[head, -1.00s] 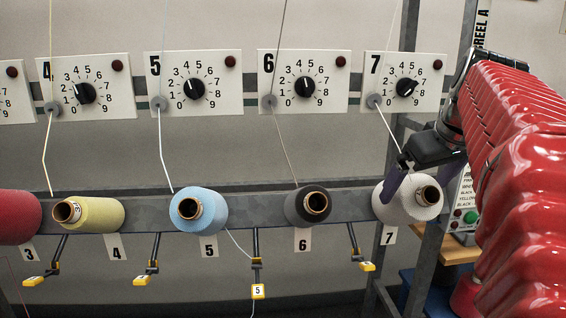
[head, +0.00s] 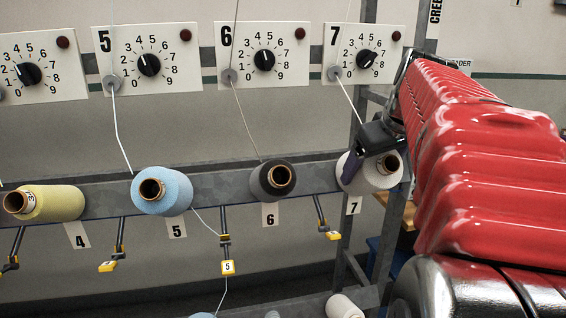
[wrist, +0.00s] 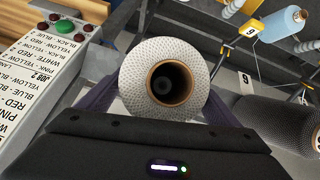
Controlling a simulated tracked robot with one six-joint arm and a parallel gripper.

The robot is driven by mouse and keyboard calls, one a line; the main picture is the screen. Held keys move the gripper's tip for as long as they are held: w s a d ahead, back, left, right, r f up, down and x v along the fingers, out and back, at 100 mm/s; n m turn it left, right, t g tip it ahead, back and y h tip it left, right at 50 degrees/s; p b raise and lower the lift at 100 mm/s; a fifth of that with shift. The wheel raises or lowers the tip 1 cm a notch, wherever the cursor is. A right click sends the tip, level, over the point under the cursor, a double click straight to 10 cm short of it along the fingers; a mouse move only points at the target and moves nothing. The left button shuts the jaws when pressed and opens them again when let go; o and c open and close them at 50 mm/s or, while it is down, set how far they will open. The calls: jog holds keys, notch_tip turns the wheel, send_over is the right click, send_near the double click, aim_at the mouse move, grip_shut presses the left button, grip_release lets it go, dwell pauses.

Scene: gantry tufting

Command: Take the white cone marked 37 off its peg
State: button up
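A white cone (head: 378,176) with a brown tube sits at the rail above label 7. In the wrist view the white cone (wrist: 170,65) faces me end-on, its dark tube mouth open. No number 37 is readable on it. My gripper (head: 358,160) is at this cone, one dark finger visible along its left side. In the wrist view my gripper (wrist: 160,95) has a finger on each side of the cone. I cannot tell whether the fingers press on it.
A dark cone (head: 273,180), a blue cone (head: 162,191) and a yellow cone (head: 50,204) stand left along the rail (head: 225,177). A thread runs down from dial panel 7 (head: 350,75) near my gripper. A button box (wrist: 50,55) stands left in the wrist view.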

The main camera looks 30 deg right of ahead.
jog(key=c, duration=1.2)
jog(key=shift+c, duration=0.2)
jog(key=shift+s+a+r, duration=0.15)
jog(key=shift+s+r, duration=0.35)
jog(key=shift+s, duration=0.05)
dwell(0.5)
jog(key=s+a+r, duration=0.3)
jog(key=s+r, duration=0.4)
jog(key=s, duration=0.3)
jog(key=shift+s+a+r, duration=0.15)
jog(key=shift+r, duration=0.15)
dwell(2.1)
